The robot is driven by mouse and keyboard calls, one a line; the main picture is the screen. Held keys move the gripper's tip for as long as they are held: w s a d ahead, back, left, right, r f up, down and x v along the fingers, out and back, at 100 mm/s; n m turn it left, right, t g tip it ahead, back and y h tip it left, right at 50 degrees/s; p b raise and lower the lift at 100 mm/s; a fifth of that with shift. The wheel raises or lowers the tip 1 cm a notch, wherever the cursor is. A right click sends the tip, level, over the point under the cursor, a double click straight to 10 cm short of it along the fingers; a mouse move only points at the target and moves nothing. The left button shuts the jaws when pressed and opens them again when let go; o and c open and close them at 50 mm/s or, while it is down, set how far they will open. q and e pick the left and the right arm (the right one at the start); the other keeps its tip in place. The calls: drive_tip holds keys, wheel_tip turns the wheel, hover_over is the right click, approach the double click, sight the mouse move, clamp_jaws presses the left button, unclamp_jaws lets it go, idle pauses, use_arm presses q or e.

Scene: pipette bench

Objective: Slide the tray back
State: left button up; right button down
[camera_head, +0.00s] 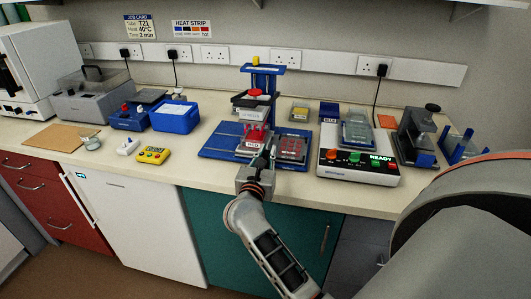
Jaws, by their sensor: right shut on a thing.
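A blue press-like stand (262,76) with a yellow knob rises from a blue base plate (222,143) at the middle of the bench. A red tray-like piece (255,133) sits low in the stand, under a dark plate with a red part on top. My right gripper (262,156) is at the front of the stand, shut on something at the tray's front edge. Its fingers hide the exact grip. A grey plate with reddish wells (291,148) lies just right of the gripper. My left gripper is out of view.
A white device reading READY (357,172) stands right of the base plate, with a dark clamp-like instrument (418,133) beyond it. A blue box (175,116) and yellow timer (152,155) are to the left. Bare bench (186,170) shows left of the base plate.

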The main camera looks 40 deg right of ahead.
drive_tip(key=c, duration=2)
unclamp_jaws()
drive_tip(key=shift+s+d, duration=0.2)
drive_tip(key=shift+d, duration=0.1)
drive_tip(key=shift+o, duration=0.2)
drive_tip(key=shift+s+a, duration=0.1)
drive_tip(key=shift+a, duration=0.2)
drive_tip(key=v, duration=0.7)
